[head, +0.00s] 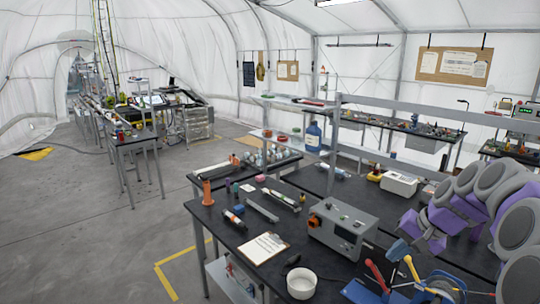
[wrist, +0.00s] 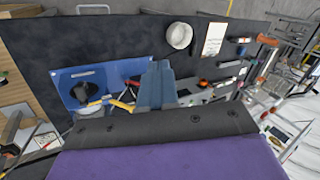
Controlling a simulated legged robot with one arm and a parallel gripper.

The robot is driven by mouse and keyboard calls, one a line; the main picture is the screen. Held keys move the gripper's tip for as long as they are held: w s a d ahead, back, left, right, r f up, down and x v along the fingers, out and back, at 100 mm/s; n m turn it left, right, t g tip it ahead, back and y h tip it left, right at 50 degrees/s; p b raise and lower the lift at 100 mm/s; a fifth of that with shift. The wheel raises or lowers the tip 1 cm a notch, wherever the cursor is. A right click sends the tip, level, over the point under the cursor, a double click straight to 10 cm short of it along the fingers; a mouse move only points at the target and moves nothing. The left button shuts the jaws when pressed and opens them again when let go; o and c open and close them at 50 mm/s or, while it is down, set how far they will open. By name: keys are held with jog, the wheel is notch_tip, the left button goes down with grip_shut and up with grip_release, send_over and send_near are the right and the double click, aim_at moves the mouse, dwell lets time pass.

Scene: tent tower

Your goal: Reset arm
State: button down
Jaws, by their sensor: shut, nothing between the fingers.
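My arm, purple and grey, reaches in from the right edge of the head view. My gripper (head: 398,250) ends in blue-grey fingers above the near right part of the black workbench (head: 215,222). In the wrist view the gripper (wrist: 156,70) points at the bench top, its fingers together with nothing between them. A blue tray (wrist: 68,72) with a black round part and tools lies beside and partly behind the fingers. I cannot tell the height of the fingers above it.
A white bowl (head: 301,283) and a clipboard (head: 262,249) lie on the bench near the gripper. A grey instrument box (head: 342,232) stands behind them. A shelf post (head: 334,140) rises from the bench. The floor (head: 80,235) at left is mostly open.

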jog(key=s+a+f+n+g+h+b, duration=0.1)
jog(key=s+a+f+n+g+b, duration=0.15)
jog(key=s+a, duration=0.55)
jog(key=s+a+f+n+g+b, duration=0.1)
jog(key=s+a+f+n, duration=0.1)
jog(key=s+a+f, duration=0.35)
jog(key=s+a+f+n+g+h+b, duration=0.1)
jog(key=s+f, duration=0.3)
jog(key=s, duration=0.7)
jog(key=s+a+f+n+g+h+b, duration=0.1)
jog(key=s+f, duration=0.3)
jog(key=s, duration=0.7)
jog(key=shift+s+a+f+h+b, duration=0.25)
jog(key=shift+a+f+h+b, duration=0.15)
jog(key=shift+a+h, duration=0.3)
